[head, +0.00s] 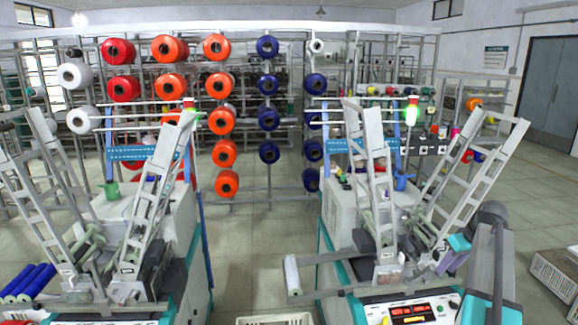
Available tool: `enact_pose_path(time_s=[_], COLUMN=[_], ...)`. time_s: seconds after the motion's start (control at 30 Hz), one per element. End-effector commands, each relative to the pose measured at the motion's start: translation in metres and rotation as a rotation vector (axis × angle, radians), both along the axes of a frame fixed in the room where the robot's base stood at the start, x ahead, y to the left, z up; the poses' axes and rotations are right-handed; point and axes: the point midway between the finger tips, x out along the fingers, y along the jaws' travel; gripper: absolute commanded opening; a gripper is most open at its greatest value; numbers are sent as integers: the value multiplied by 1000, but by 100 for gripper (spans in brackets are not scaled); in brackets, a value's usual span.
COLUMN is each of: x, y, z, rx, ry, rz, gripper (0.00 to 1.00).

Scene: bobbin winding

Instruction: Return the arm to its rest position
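My arm (492,262) rises at the lower right of the head view, in front of the right winding machine (340,215). Its grey links bend at the top. I see nothing clearly held.
A second winding machine (180,220) stands at the left, with blue rolls (28,283) beside it. A white roll (291,275) is at the right machine's front left. Racks of red, orange and blue bobbins (268,87) stand behind. A crate (556,275) is at far right.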

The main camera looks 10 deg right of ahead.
Motion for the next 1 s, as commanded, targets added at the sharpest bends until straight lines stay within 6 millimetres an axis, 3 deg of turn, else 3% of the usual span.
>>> enact_pose_path(time_s=[0.2, 0.47, 0.77, 1.0], x=[24, 30, 12, -18], y=[67, 150, 240, 306], z=[-67, -147, -232, -293], rx=[57, 110, 150, 170], ry=[68, 162, 276, 372], rz=[90, 191, 281, 332], gripper=[28, 28, 28, 28])
